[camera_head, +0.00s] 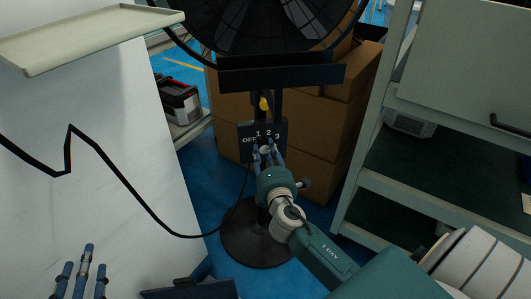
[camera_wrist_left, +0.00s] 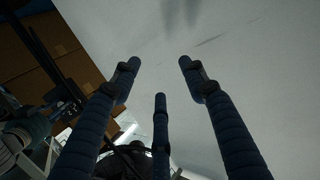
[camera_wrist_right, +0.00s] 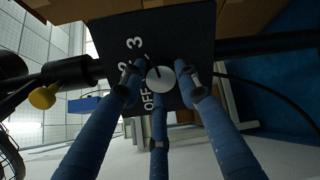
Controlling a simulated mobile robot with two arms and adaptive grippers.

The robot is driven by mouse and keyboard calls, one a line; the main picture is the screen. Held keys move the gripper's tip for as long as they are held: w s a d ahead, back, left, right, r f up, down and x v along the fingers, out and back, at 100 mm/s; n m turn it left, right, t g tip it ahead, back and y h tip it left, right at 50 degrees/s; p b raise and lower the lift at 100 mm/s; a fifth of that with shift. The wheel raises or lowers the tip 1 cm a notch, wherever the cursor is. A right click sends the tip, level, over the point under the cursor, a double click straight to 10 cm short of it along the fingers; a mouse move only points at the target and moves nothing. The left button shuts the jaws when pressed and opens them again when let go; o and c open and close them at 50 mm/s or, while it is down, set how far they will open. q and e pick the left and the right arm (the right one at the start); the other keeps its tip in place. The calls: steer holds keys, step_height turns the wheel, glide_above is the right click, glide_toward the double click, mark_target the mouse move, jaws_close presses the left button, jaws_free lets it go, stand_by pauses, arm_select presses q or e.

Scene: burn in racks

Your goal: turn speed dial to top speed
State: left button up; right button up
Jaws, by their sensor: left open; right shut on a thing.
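The speed dial (camera_wrist_right: 165,82) is a round white knob on a black panel (camera_wrist_right: 190,38) marked OFF, 1, 2 and 3. The panel (camera_head: 246,129) also shows on the fan's post in the head view. My right gripper (camera_wrist_right: 156,74) is shut on the dial, its blue fingers around the knob's edge. A dark mark shows on the dial's face, but I cannot tell exactly which number it points to. The finger hides the 1 in the right wrist view. My left gripper (camera_head: 82,272) is open and empty, low at the left, before a pale surface.
The black fan (camera_head: 270,25) stands on a round base (camera_head: 245,240), with cardboard boxes (camera_head: 305,140) behind it. A shelf rack (camera_head: 385,190) is close on the right. A white panel with a tray (camera_head: 90,40) and a black cable (camera_head: 120,180) is at the left.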

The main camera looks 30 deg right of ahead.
steer(key=m, duration=0.3)
steer(key=shift+s+f, duration=0.1)
steer(key=shift+f, duration=0.05)
steer(key=shift+m, duration=0.7)
steer(key=shift+m+y, duration=0.3)
steer(key=shift+m, duration=0.7)
arm_select(q)
steer(key=shift+w+d+r+t, duration=0.2)
steer(key=shift+r+t, duration=0.2)
steer(key=shift+r, duration=0.45)
steer(key=shift+w+d+r+t, duration=0.15)
steer(key=shift+r+t, duration=0.25)
steer(key=shift+r, duration=0.4)
arm_select(e)
steer(key=shift+m, duration=0.7)
arm_select(q)
steer(key=shift+f, duration=0.1)
arm_select(e)
steer(key=o, duration=1.2)
steer(key=v, duration=1.2)
steer(key=shift+d+f, duration=0.1)
